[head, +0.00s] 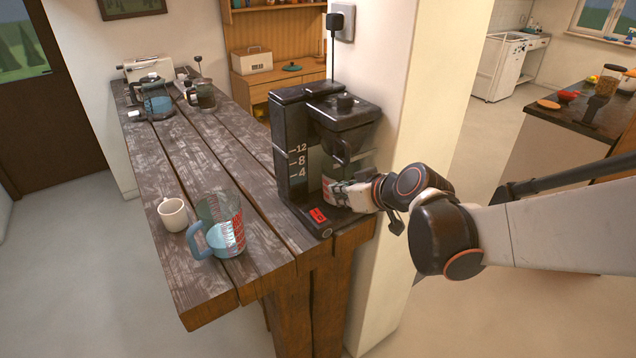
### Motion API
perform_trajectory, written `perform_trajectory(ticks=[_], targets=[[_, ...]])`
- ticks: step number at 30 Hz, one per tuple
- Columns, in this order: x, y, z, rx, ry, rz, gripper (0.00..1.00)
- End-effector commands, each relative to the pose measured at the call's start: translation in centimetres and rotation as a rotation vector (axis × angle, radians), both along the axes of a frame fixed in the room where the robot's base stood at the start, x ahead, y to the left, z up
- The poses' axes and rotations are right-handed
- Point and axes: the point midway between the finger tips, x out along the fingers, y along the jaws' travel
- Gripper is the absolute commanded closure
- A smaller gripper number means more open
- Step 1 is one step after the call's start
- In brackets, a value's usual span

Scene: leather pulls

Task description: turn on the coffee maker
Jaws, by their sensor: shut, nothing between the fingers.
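The black coffee maker (295,130) stands upright at the near right end of the dark plank table. Its side shows a gauge marked 12, 8 and 4. A red switch (318,215) sits on the front of its base; whether it is on or off cannot be told. My gripper (336,192) reaches in from the right and is shut with nothing in it. It is beside the lower front of the coffee maker, a little above and right of the switch. Its fingertips are small here, and contact with the machine cannot be told. My gripper hides part of the space under the brew head.
A blue-handled measuring jug (220,228) and a white mug (173,214) stand left of the machine on the table (165,265). Several kitchen items stand at the table's far end. A white pillar (415,110) with a wall socket rises close behind the coffee maker.

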Motion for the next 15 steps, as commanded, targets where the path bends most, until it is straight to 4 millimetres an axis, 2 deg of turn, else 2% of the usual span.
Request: perform_trajectory(ticks=[8, 15], targets=[[0.2, 0.1, 0.0, -0.001, 0.001, 0.000, 1.00], [2.0, 1.4, -1.6, 0.000, 0.000, 0.000, 1.00]])
